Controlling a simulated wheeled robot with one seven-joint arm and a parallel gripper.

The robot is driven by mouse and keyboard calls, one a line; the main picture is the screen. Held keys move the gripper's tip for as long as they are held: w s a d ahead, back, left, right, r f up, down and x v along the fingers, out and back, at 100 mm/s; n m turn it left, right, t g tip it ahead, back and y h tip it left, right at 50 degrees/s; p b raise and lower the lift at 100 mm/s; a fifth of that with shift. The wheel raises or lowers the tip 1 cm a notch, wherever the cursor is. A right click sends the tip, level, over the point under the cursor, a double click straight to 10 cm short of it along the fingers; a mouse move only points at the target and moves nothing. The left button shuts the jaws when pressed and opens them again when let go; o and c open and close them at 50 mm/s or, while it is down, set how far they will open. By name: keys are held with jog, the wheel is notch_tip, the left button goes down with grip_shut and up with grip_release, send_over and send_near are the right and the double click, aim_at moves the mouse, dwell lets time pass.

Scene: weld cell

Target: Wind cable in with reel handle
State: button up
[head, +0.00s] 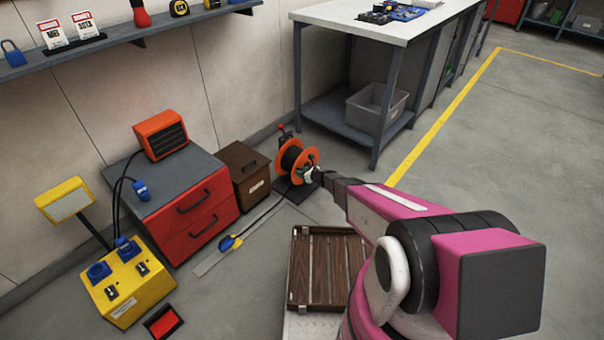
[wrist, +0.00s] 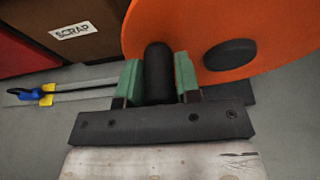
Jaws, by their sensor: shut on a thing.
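The cable reel (head: 291,155) has orange flanges and dark cable wound on it. It stands on a dark base on the floor beside the brown box. In the wrist view its orange flange (wrist: 190,28) fills the upper right, with a dark round hub. My gripper (head: 313,174) is at the near face of the reel. In the wrist view its green fingers (wrist: 158,82) are shut on the black reel handle (wrist: 158,65), one on each side. The cable (head: 262,215) runs over the floor to a blue and yellow plug (head: 231,243), which also shows in the wrist view (wrist: 38,96).
A brown box (head: 250,172) marked SCRAP in the wrist view stands left of the reel, beside a red drawer cabinet (head: 200,215). A yellow power box (head: 125,285) is at lower left. A workbench (head: 350,25) stands behind. Floor right of the reel is clear.

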aim_at(300, 181)
jog(key=shift+f, duration=0.15)
jog(key=shift+s+a+f, duration=0.1)
jog(key=shift+s+f, duration=0.05)
jog(key=shift+f, duration=0.7)
jog(key=shift+s+a+f, duration=0.1)
jog(key=shift+s+f, duration=0.05)
jog(key=shift+f, duration=0.65)
jog(key=shift+w+d+f, duration=0.15)
jog(key=shift+w+f, duration=0.05)
jog(key=shift+f, duration=0.65)
jog(key=shift+w+d+f, duration=0.1)
jog(key=shift+w+f, duration=0.05)
jog(key=shift+f, duration=0.7)
jog(key=shift+w+d+f, duration=0.35)
jog(key=shift+w+f, duration=0.05)
jog(key=shift+f, duration=0.3)
jog(key=shift+w+d+f, duration=0.3)
jog(key=shift+w+f, duration=0.1)
jog(key=shift+f, duration=0.3)
